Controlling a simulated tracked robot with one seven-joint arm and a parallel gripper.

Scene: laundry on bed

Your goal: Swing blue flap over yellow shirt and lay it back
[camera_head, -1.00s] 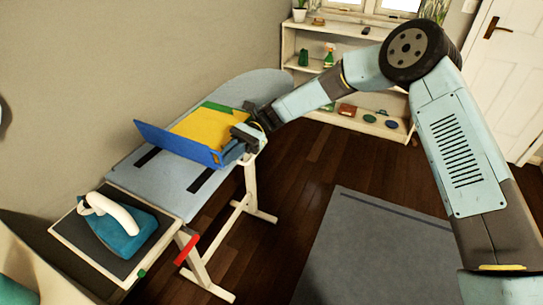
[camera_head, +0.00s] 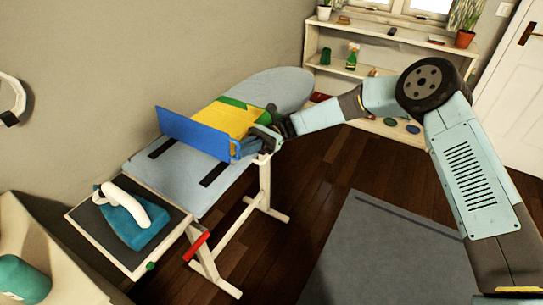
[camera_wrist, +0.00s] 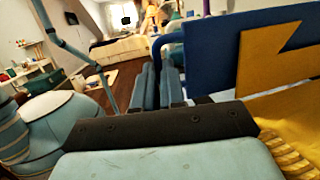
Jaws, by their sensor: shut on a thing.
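The blue flap (camera_head: 195,133) stands raised, close to upright, along the near-left side of the folding board on the ironing board. The yellow shirt (camera_head: 232,118) lies behind it, with green (camera_head: 258,105) at its far edge. In the wrist view the blue flap (camera_wrist: 212,62) stands to the right of the fingers, with yellow cloth (camera_wrist: 279,58) against its face.
The ironing board (camera_head: 290,88) has black strips (camera_head: 213,173) on its near part. A teal iron (camera_head: 134,220) rests on the stand at its near end. A white shelf (camera_head: 380,75) with small items is at the back. A grey rug (camera_head: 370,250) lies on the open floor.

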